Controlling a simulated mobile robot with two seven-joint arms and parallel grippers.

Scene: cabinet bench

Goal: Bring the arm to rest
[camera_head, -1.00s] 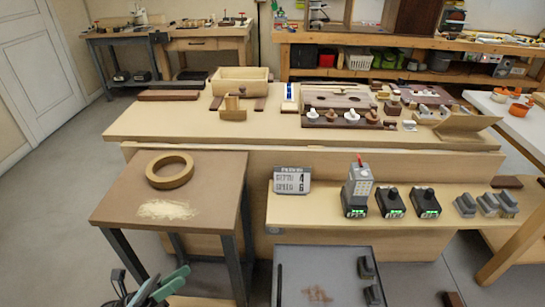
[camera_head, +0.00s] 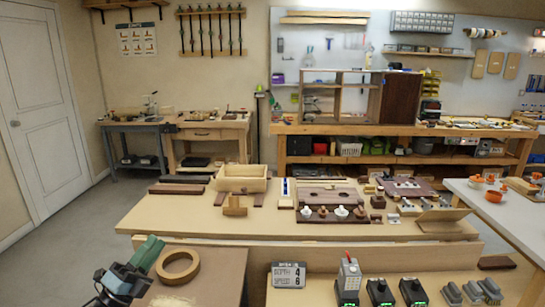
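My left gripper (camera_head: 125,280) and part of its arm, dark grey with green parts, show at the lower left, in front of the small brown side table (camera_head: 215,262). A tan ring (camera_head: 178,265) lies on the side table, just right of the gripper in the picture. My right gripper is not in view.
The main bench (camera_head: 180,218) carries a wooden box (camera_head: 241,178), a small wooden block (camera_head: 235,206) and several dark wood parts. A grey display (camera_head: 288,275) and several chargers stand on the lower shelf. A white table (camera_head: 500,210) is at the right. Open floor lies left.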

